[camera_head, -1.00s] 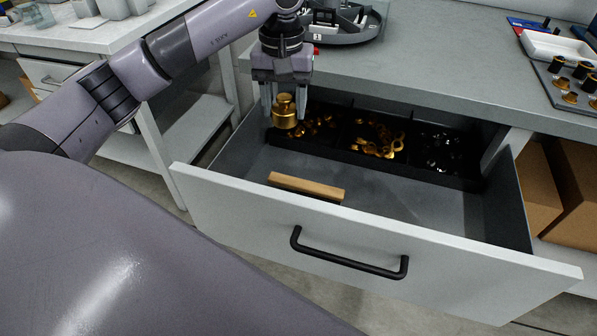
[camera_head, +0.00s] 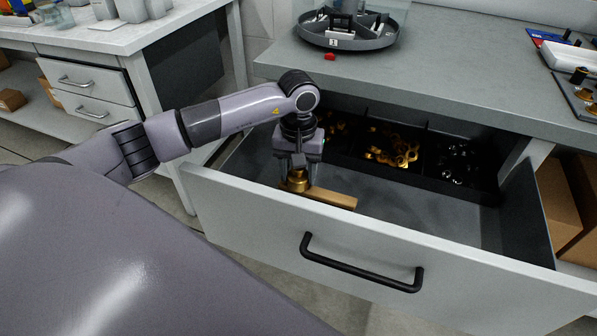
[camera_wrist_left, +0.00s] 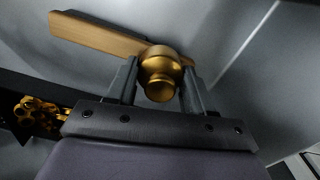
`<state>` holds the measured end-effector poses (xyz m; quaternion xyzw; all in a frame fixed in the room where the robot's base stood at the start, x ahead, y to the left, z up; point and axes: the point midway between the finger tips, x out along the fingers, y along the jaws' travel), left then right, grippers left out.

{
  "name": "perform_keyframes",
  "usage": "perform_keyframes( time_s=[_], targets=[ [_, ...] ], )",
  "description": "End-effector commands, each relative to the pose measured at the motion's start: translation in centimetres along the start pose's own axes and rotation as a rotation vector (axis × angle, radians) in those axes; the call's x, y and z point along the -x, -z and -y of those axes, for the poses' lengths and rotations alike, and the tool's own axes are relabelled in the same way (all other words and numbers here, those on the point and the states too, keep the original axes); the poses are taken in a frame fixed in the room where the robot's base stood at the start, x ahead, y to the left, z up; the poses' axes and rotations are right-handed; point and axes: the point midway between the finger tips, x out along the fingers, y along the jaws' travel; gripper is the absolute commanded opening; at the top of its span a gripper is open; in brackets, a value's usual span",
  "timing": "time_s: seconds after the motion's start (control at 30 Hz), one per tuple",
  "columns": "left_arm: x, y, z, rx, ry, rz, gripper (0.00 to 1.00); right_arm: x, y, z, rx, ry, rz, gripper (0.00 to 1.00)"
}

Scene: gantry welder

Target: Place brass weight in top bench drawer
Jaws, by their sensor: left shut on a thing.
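The brass weight (camera_head: 297,181) is between the fingers of my left gripper (camera_head: 298,176), which is shut on it. The gripper points down inside the open top bench drawer (camera_head: 345,240), at its left part. In the left wrist view the brass weight (camera_wrist_left: 160,75) sits between the two fingers of the gripper (camera_wrist_left: 158,82), beside a wooden block. I cannot tell whether the weight touches the drawer floor. My right gripper is not in view.
A wooden block (camera_head: 332,198) lies on the drawer floor, right beside the weight. A black divided tray (camera_head: 415,172) with brass and silver parts fills the drawer's back. The drawer floor (camera_head: 400,207) right of the block is free. A round organizer (camera_head: 348,41) stands on the bench.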

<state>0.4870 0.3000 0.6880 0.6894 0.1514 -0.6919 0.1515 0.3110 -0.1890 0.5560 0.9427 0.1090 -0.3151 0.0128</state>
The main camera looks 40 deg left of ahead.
Motion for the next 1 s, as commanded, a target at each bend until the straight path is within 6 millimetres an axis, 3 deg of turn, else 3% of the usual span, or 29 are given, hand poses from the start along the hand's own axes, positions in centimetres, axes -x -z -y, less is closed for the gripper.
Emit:
perform_keyframes(
  time_s=[0.37,0.4,0.47,0.83,1.0],
  targets=[
    [-0.4,0.1,0.0,0.0,-0.003,-0.005,0.0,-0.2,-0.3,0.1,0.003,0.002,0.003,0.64],
    [-0.4,0.1,0.0,0.0,-0.001,-0.002,0.61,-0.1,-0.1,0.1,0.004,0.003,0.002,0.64],
    [-0.4,0.1,0.0,0.0,-0.001,-0.002,0.77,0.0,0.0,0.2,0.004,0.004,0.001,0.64],
    [0.0,0.0,-0.1,-0.001,-0.003,-0.002,0.77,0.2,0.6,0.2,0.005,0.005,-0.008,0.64],
    [2.4,0.2,-0.1,-0.001,-0.003,-0.008,0.77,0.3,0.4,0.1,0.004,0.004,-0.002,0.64]
  ],
)
